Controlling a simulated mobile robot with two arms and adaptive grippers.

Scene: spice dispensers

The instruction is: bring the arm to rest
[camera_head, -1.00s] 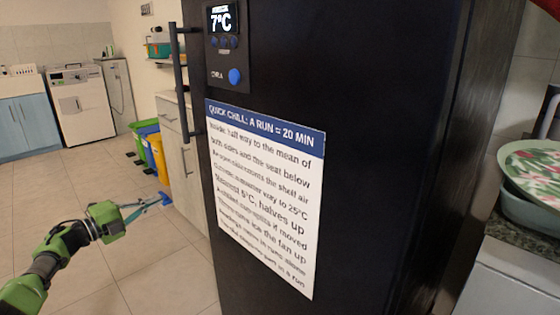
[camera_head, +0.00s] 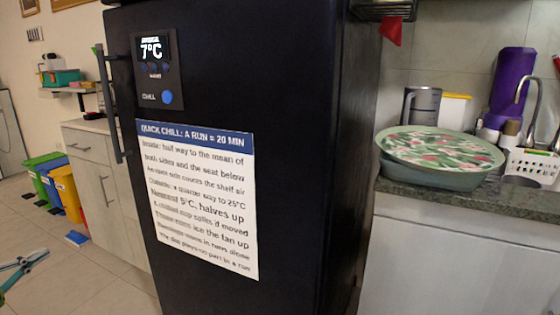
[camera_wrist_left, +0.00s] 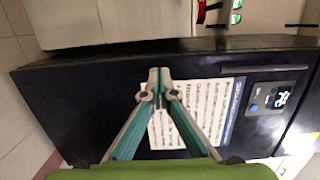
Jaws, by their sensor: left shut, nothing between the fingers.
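My left gripper (camera_head: 26,262) shows at the lower left edge of the head view, over the tiled floor and left of the black fridge (camera_head: 262,60). Its fingers are shut with nothing between them. In the left wrist view my left gripper (camera_wrist_left: 158,84) has its fingertips together, and the fridge (camera_wrist_left: 90,90) with its white notice (camera_wrist_left: 196,110) lies beyond it. The rest of my left arm is outside the head view. My right gripper is not in view.
The fridge has a long handle (camera_head: 108,100), a 7°C display (camera_head: 152,48) and a blue button (camera_head: 167,97). A counter (camera_head: 450,200) at right holds a basin with a patterned plate (camera_head: 440,147). Coloured bins (camera_head: 66,192) stand at left.

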